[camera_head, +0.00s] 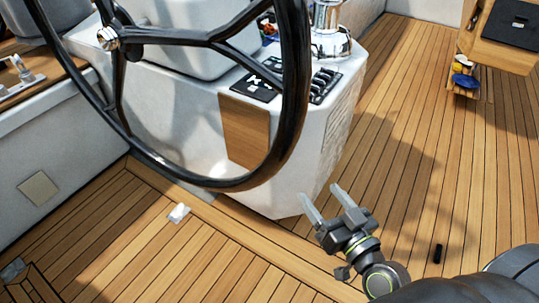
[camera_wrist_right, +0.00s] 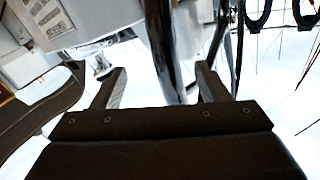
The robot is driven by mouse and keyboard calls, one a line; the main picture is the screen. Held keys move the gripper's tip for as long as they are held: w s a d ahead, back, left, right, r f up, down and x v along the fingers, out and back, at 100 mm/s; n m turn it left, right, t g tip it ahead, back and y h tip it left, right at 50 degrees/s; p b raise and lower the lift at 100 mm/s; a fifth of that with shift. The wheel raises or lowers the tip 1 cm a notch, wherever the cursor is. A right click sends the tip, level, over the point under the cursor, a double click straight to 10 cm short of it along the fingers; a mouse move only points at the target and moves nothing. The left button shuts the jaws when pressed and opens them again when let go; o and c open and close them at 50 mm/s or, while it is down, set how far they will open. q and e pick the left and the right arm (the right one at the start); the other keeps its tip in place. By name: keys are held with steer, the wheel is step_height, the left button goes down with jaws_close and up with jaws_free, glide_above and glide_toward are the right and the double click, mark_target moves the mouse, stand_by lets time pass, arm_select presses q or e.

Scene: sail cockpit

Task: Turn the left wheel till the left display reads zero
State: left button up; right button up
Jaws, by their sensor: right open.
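A large black steering wheel (camera_head: 291,100) with dark spokes and a shiny metal hub fills the upper left of the head view. It stands in front of a white console. My right gripper (camera_head: 325,198) is open and empty, to the right of and below the wheel's lower rim, apart from it. In the right wrist view, the two fingers of the right gripper (camera_wrist_right: 160,85) are spread, with a dark curved bar (camera_wrist_right: 160,45) showing beyond and between them. No display reading can be made out. My left gripper is not in view.
The white console (camera_head: 285,185) bears black switch panels (camera_head: 257,84) and a chrome compass housing (camera_head: 331,30). A wooden table (camera_head: 505,35) stands at the upper right. A small black object (camera_head: 438,253) and a white piece (camera_head: 179,212) lie on the planked deck. The deck right of the console is mostly clear.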

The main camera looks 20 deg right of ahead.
mark_target(289, 152)
steer(key=w+p, duration=0.1)
steer(key=w, duration=0.4)
steer(key=w+a+p, duration=0.1)
steer(key=w+p, duration=0.1)
steer(key=w, duration=0.4)
steer(key=w+a+p, duration=0.1)
steer(key=w, duration=0.4)
steer(key=shift+w+r+p, duration=0.15)
steer(key=shift+r+p, duration=0.1)
steer(key=shift+p, duration=0.1)
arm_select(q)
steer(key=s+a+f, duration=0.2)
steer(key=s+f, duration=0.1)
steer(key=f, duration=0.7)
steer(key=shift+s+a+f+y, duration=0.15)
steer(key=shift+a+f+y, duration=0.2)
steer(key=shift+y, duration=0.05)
arm_select(e)
steer(key=shift+w+f, duration=0.1)
steer(key=shift+w, duration=0.4)
steer(key=shift+a, duration=0.1)
steer(key=c, duration=1.3)
